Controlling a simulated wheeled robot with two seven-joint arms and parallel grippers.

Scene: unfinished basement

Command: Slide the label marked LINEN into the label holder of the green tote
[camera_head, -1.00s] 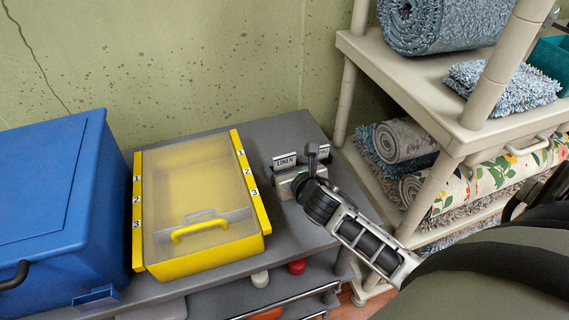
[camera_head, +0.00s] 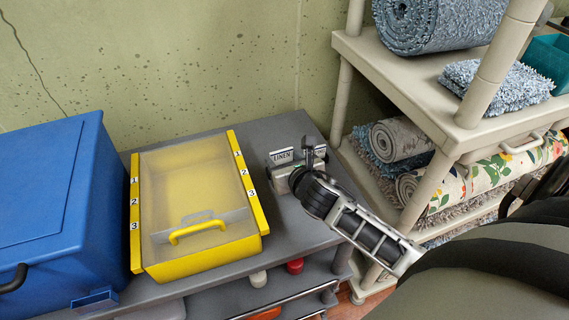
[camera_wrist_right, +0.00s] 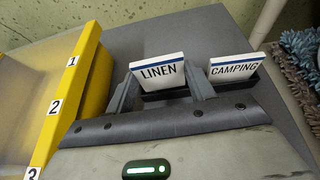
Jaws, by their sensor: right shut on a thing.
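The LINEN label (camera_head: 281,155) is a white card with a blue stripe. It stands upright at a dark slotted stand on the grey table top; it also shows in the right wrist view (camera_wrist_right: 158,71). My right gripper (camera_head: 290,160) is shut on the LINEN label, with one finger at each side edge in the right wrist view (camera_wrist_right: 162,90). The card's lower edge is at the dark slot; I cannot tell whether it is clear of it. My left gripper is not in view.
The CAMPING label (camera_wrist_right: 236,67) stands just right of my right gripper. A yellow tote (camera_head: 262,215) with a clear lid is to the left, then a blue tote (camera_head: 60,180). A beige shelf (camera_head: 425,85) with rugs is to the right.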

